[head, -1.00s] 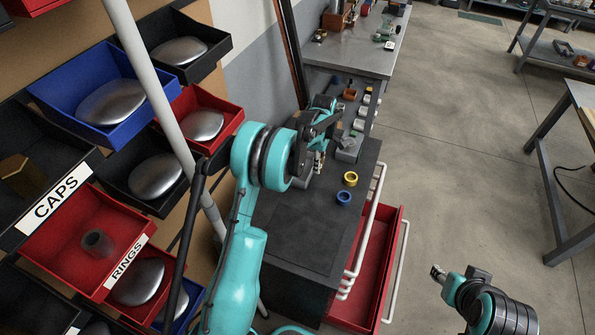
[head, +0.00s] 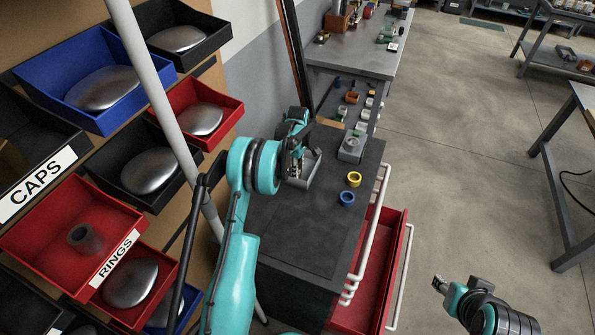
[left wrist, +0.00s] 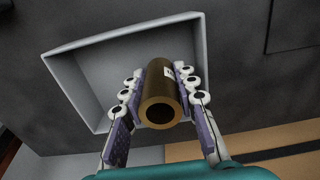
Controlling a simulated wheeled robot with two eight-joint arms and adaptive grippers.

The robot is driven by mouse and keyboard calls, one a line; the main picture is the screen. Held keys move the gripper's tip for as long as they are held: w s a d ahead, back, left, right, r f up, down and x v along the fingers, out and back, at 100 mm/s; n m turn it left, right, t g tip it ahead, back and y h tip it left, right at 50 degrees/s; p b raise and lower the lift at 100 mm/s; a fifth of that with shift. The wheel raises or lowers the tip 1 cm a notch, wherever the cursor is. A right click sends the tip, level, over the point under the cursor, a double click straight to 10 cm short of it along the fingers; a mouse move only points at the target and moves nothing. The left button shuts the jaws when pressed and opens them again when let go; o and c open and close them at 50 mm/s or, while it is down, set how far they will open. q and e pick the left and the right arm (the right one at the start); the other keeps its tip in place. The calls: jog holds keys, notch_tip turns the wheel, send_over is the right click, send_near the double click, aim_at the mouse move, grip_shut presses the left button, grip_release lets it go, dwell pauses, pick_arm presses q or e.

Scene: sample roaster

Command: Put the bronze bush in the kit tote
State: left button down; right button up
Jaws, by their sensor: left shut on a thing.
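The bronze bush (left wrist: 161,100) is a hollow brown-gold cylinder in the left wrist view. My left gripper (left wrist: 160,97) is shut on it, with a finger along each side. Behind the bush in that view is a grey open tote (left wrist: 85,75), which I take for the kit tote. In the head view the tote (head: 306,172) stands on the dark cabinet top, and my left gripper (head: 297,170) is over it. The bush cannot be made out there. I cannot tell whether the bush touches the tote. My right gripper (head: 440,285) is over the floor; its fingers are too small to read.
A yellow ring (head: 354,179) and a blue ring (head: 347,199) lie on the cabinet top (head: 300,228). A grey block-like part (head: 351,148) stands behind them. A red drawer (head: 372,285) is open below. Bins, including a red one (head: 70,225), are at left.

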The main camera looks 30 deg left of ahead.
pick_arm(q)
jog(key=shift+r, duration=0.1)
jog(key=shift+f, duration=0.2)
jog(key=c, duration=1.5)
grip_release()
jog(key=shift+o, duration=0.2)
jog(key=shift+r, duration=0.1)
